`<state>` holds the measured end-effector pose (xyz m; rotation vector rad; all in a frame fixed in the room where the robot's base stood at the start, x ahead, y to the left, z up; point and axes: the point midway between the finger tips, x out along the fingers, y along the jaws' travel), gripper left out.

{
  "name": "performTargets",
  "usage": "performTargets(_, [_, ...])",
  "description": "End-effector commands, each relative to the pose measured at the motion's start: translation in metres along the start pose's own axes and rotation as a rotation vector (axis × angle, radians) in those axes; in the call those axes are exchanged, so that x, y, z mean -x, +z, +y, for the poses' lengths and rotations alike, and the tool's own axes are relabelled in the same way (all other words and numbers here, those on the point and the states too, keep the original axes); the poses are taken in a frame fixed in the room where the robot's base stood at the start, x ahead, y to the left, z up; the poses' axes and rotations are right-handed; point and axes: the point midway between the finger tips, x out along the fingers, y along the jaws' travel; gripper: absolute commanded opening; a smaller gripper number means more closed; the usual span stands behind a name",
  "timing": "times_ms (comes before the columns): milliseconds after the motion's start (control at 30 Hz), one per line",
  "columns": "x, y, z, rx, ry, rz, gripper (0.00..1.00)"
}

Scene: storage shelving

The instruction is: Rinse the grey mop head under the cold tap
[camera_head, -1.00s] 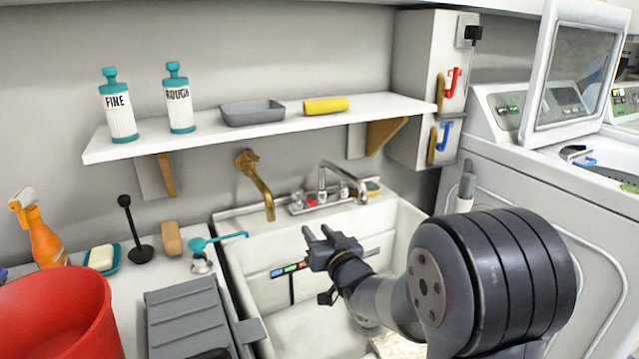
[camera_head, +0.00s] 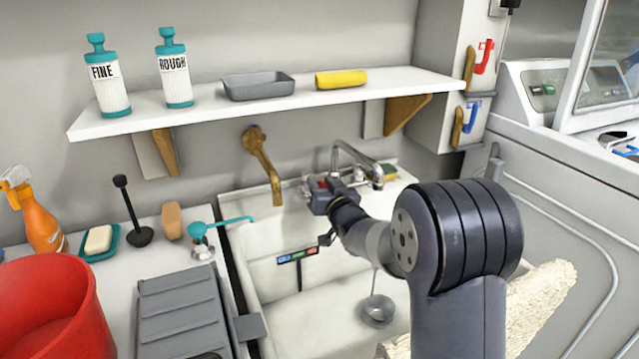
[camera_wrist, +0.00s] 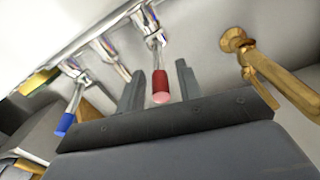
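My gripper (camera_head: 318,187) is at the chrome tap (camera_head: 355,165) over the back of the white sink (camera_head: 270,235). In the wrist view my gripper (camera_wrist: 160,84) is open. The tap's red handle (camera_wrist: 160,85) shows between its two fingers, with gaps on both sides. The tap's blue handle (camera_wrist: 67,121) is off to the left, outside the fingers. A brass tap (camera_head: 264,165) is on the wall to the left, and also shows in the wrist view (camera_wrist: 270,72). No clearly grey mop head shows. A pale shaggy thing (camera_head: 540,300), perhaps a mop head, lies partly behind my arm.
A shelf (camera_head: 230,100) with bottles, a grey tray and a yellow roll hangs above the sink. A red bucket (camera_head: 50,315) and grey ribbed board (camera_head: 180,315) are at left. A round metal piece (camera_head: 378,308) is in the sink. Machines stand at right.

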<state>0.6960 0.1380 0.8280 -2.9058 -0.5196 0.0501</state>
Motion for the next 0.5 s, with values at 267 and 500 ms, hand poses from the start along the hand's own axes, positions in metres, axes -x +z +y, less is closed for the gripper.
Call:
performTargets(267, [-0.015, 0.001, 0.000, 0.000, 0.000, -0.001, 0.34])
performTargets(500, [-0.015, 0.000, 0.000, 0.000, 0.000, 0.000, 0.34])
